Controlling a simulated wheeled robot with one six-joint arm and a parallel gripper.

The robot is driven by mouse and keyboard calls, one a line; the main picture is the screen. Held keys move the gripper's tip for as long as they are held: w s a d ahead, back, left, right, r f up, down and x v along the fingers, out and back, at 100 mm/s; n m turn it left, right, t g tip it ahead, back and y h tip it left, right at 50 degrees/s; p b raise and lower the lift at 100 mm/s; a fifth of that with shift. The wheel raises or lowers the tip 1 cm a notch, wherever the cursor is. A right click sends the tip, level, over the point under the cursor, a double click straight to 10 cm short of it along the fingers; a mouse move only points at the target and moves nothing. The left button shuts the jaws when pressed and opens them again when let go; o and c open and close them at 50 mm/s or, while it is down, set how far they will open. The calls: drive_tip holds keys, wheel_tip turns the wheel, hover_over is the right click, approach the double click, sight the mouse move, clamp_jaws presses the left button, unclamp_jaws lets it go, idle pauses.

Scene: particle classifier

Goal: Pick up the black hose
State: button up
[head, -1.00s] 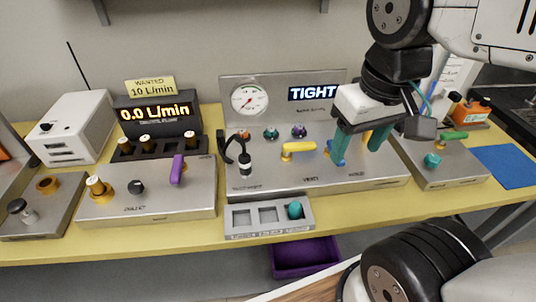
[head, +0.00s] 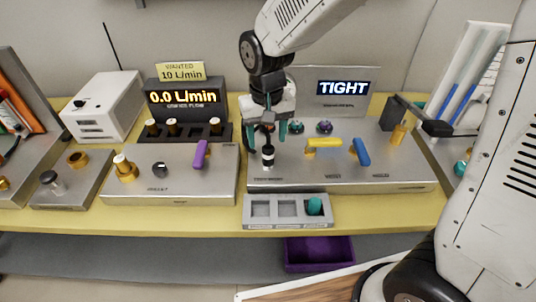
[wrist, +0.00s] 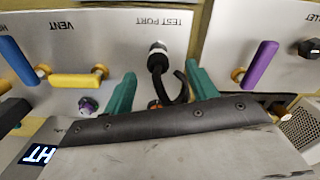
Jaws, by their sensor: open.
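The black hose (wrist: 182,86) shows in the wrist view as a short curve between my teal fingers, close to the right one. A black and white fitting (wrist: 157,57) stands at the test port beside it; the fitting also shows in the head view (head: 267,157). My gripper (head: 267,133) is open above the left part of the middle panel, with its fingers pointing down. In the wrist view the open fingers (wrist: 160,74) lie on either side of the hose, and nothing is gripped. In the head view my gripper hides most of the hose and the gauge.
A yellow handle (head: 324,143) and a blue handle (head: 361,152) stand right of the port. A purple handle (head: 200,154) stands on the panel to the left. A grey tray (head: 262,224) with a teal knob (head: 314,206) lies in front. The display (head: 342,88) reads TIGHT.

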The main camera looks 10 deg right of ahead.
sight(269, 147)
drive_tip(key=f, duration=0.6)
drive_tip(key=shift+s+d+f, duration=0.1)
drive_tip(key=shift+d+f, duration=0.1)
drive_tip(key=shift+f, duration=0.2)
drive_tip(key=c, duration=1.1)
